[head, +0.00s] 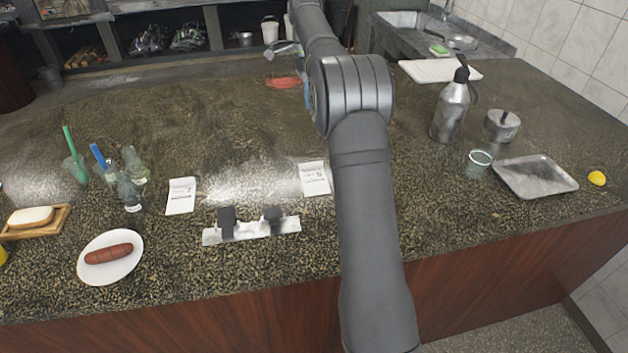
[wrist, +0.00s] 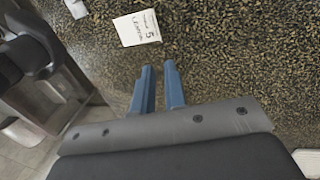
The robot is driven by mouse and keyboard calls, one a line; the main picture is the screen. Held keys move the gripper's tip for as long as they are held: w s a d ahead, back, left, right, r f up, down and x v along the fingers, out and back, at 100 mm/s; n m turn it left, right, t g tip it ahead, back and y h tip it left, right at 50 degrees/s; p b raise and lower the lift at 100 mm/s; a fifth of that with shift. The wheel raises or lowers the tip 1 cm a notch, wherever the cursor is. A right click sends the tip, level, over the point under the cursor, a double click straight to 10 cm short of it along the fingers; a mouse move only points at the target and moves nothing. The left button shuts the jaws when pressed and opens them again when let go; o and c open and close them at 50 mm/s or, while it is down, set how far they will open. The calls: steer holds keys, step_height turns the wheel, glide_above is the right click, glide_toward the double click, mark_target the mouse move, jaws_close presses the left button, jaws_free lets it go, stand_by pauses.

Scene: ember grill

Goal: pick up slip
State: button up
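A white paper slip (head: 315,179) with dark print lies flat on the counter, just left of my arm in the head view. A second slip (head: 181,196) lies further left. In the wrist view one slip (wrist: 137,28) with a handwritten-looking "5" lies beyond my fingertips, apart from them. My gripper (wrist: 159,68) has two blue fingers with a narrow gap between them and nothing in it. In the head view my arm hides most of the gripper; only a bit of blue shows.
A white rail (head: 250,228) with two black clips lies near the front edge. A plate (head: 110,257) with a sausage and several glass bottles (head: 133,165) stand left. A metal flask (head: 450,110), cup (head: 480,163) and tray (head: 535,177) are right.

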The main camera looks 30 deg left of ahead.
glide_toward(311, 168)
steer(key=shift+w+d+f, duration=0.1)
steer(key=shift+d+f, duration=0.05)
steer(key=shift+f, duration=0.25)
steer(key=shift+w+d+f, duration=0.1)
steer(key=shift+f, duration=0.35)
steer(key=shift+s+x, duration=0.1)
steer(key=shift+x, duration=1.25)
steer(key=shift+s+x, duration=0.15)
steer(key=shift+x, duration=1.2)
steer(key=shift+c, duration=0.2)
jaws_close()
steer(key=shift+r, duration=0.1)
